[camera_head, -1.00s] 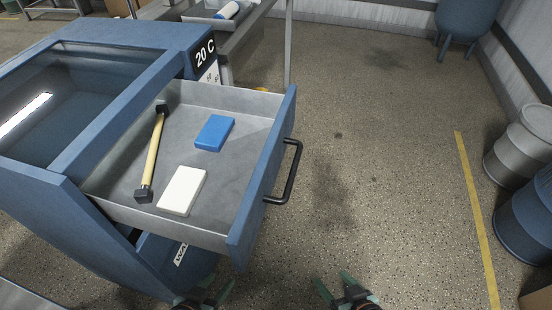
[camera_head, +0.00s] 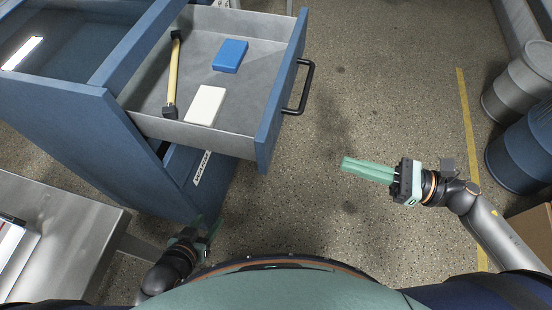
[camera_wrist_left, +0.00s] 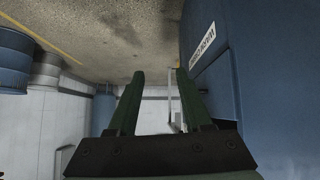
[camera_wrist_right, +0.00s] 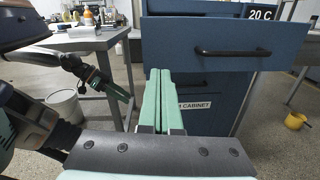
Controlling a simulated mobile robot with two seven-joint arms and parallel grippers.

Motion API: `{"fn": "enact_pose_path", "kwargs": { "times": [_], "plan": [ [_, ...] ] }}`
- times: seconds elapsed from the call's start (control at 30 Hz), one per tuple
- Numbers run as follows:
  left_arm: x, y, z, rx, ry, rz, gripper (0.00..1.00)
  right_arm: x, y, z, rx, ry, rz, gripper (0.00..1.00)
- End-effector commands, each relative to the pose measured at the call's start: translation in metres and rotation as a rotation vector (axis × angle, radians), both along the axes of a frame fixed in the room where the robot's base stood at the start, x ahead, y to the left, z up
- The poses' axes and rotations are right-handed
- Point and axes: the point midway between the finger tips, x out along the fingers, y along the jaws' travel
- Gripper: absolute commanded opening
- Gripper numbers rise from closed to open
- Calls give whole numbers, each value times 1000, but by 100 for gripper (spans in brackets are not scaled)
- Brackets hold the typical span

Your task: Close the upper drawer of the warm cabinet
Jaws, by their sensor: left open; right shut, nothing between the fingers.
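The upper drawer (camera_head: 190,132) of the blue warm cabinet (camera_head: 60,135) is pulled well out. It holds a blue block, a white block and a yellow-handled tool. Its black bar handle (camera_head: 303,87) is on the outer face and also shows in the right wrist view (camera_wrist_right: 232,54). My right gripper (camera_head: 345,163) is shut and empty, right of and nearer than the drawer front, apart from it. My left gripper (camera_head: 211,226) is open and empty, low beside the cabinet's lower part. The left wrist view shows its spread fingers (camera_wrist_left: 158,78) beside the cabinet wall.
A steel table (camera_head: 75,235) stands at the lower left. Blue and grey drums (camera_head: 525,80) and a cardboard box (camera_head: 530,225) stand at the right. The floor between the drawer and the yellow line (camera_head: 468,120) is clear.

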Motion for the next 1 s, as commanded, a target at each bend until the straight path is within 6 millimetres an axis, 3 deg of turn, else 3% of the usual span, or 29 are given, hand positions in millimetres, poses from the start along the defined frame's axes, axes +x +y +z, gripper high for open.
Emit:
{"fn": "enact_pose_path", "kwargs": {
  "times": [0.27, 0.7, 1.0],
  "plan": [
    [0, -1, 5, -3, -2, 2, 50, -3, 14, 1, -59, -89, 62, 0],
    [-5, 7, 19, 3, -8, 19, 50, 25, 100, 4, -53, -86, 59, 0],
    [-9, 16, 19, 15, -2, 33, 50, 35, 130, 1, -55, -83, 58, 0]
  ]
}}
